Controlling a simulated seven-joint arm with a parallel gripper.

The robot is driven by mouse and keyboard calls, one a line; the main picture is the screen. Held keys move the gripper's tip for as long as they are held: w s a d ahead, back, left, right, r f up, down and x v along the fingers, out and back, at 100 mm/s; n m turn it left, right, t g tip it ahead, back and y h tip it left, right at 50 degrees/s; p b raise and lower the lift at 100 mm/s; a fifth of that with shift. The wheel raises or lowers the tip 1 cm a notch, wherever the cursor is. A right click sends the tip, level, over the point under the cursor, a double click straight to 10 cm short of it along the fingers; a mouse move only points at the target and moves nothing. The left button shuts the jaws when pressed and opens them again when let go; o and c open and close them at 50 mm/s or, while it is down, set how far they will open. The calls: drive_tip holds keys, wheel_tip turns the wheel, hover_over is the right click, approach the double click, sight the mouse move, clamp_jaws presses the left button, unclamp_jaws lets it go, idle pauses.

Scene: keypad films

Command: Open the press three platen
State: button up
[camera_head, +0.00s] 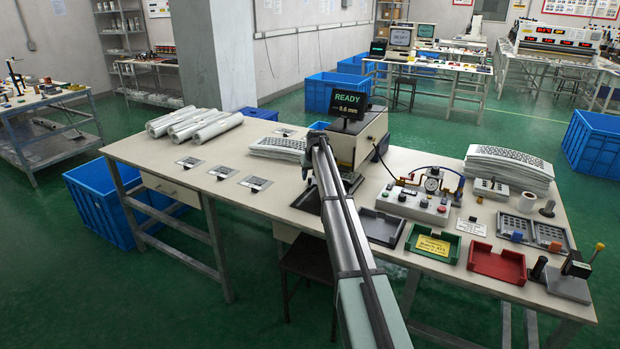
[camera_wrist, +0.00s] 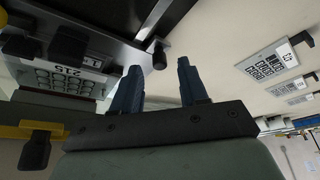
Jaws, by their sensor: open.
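The press (camera_head: 372,135) is a beige box on the middle of the long table, with a dark display (camera_head: 348,103) reading "READY". My arm covers its front left side, so the platen's state is unclear in the head view. In the wrist view a dark plate-like part (camera_wrist: 105,42) with a light metal strip fills the upper left.
Several printed cards (camera_head: 222,172) lie left of the press, with rolls (camera_head: 193,123) behind. A film stack (camera_head: 278,147) is beside my arm. At right are a control box with gauge (camera_head: 413,204), a green tray (camera_head: 433,243), a red tray (camera_head: 497,263) and another stack (camera_head: 509,168).

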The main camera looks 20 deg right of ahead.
drive_tip(key=shift+x, duration=1)
clamp_jaws()
